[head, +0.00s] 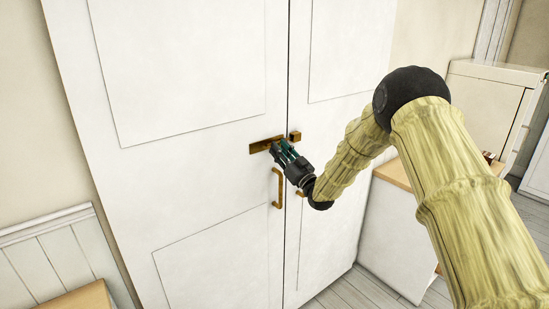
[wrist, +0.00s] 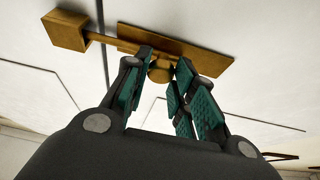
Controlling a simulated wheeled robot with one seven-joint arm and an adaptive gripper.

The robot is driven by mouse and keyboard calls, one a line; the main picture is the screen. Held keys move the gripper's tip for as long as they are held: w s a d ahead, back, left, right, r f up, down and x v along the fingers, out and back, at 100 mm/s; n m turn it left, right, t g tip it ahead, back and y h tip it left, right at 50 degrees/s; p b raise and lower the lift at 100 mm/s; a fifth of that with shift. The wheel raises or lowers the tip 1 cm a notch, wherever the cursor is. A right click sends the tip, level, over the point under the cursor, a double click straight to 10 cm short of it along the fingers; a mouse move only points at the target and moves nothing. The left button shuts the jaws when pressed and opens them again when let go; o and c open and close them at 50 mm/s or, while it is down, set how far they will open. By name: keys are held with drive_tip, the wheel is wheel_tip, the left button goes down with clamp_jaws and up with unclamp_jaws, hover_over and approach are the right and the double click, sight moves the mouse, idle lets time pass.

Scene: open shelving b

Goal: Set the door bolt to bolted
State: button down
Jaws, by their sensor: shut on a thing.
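The door bolt is brass-brown. Its back plate (head: 262,146) is on the left door, and its keeper block (head: 295,136) is on the right door. In the wrist view the plate (wrist: 195,52) is at upper middle and the keeper (wrist: 66,30) at upper left. The bolt rod (wrist: 108,41) spans the door gap and reaches the keeper's near face; how deep it sits inside is hidden. My gripper (head: 279,150) is at the plate. In the wrist view my gripper (wrist: 165,62) has its green-padded fingers shut on the round bolt knob (wrist: 160,72).
A brass pull handle (head: 279,188) is just below the bolt on the left door; another is partly hidden behind my gripper. Both white doors look closed, with a thin gap between them. A white cabinet with a wooden top (head: 392,174) stands at right.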

drive_tip(key=shift+d+r, duration=0.1)
drive_tip(key=c, duration=1.2)
unclamp_jaws()
drive_tip(key=shift+w+d, duration=0.15)
drive_tip(key=v, duration=1.2)
